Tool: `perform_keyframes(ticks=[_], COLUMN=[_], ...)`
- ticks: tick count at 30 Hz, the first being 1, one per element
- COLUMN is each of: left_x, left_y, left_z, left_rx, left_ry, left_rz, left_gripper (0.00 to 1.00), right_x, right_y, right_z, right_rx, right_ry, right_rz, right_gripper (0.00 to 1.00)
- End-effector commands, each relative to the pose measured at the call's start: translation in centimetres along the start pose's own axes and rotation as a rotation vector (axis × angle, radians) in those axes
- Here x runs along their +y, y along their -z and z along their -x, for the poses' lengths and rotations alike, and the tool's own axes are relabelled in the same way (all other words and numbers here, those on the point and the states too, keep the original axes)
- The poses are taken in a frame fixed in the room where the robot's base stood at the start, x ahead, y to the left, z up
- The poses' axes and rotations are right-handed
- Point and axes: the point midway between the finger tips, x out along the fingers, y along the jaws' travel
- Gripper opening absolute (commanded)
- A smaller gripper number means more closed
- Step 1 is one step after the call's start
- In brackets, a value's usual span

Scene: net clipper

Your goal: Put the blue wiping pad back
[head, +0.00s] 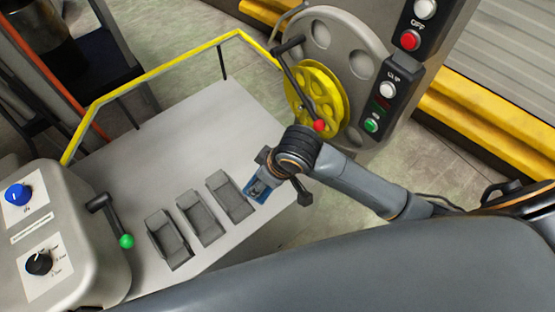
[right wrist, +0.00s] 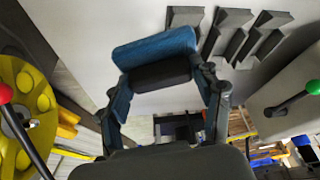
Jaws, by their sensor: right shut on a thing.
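The blue wiping pad (right wrist: 155,46) is held across my right gripper (right wrist: 163,85) in the right wrist view, with a dark block on its near side between the fingers. In the head view the right gripper (head: 264,176) is shut on the pad (head: 257,189), which is partly covered by the gripper. The pad is close to the right end of a row of three grey angled holders (head: 230,196) on the pale grey table (head: 150,160). The holders look empty. I cannot tell whether the pad touches the table. My left gripper is not in view.
A yellow handwheel (head: 325,95) with a red-knobbed lever (head: 319,125) stands behind the right gripper. A button panel (head: 385,95) is right of it. A control box (head: 65,235) with a green-knobbed lever (head: 126,241) is at left. A yellow rail (head: 150,80) edges the table.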

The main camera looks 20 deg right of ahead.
Motion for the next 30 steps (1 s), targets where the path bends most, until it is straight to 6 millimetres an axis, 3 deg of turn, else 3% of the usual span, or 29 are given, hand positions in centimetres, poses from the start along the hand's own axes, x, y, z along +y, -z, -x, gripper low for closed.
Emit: perform_keyframes(ticks=[5, 14, 18, 30], left_x=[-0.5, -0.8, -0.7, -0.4], left_y=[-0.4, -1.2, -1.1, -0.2], left_z=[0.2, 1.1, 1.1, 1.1], left_rx=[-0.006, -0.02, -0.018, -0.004], left_ry=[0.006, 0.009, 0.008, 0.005], left_rz=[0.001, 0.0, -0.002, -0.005], left_gripper=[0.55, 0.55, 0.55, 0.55], right_x=[1.4, 8.6, 10.6, 13.0], right_y=[1.1, 1.8, 1.2, 0.3], right_z=[-1.4, -5.0, -8.0, -12.1], right_rx=[0.002, 0.003, 0.002, 0.003], right_ry=[0.02, 0.017, 0.021, 0.022], right_rz=[0.064, 0.057, 0.058, 0.059], right_gripper=[0.36, 0.36, 0.36, 0.36])
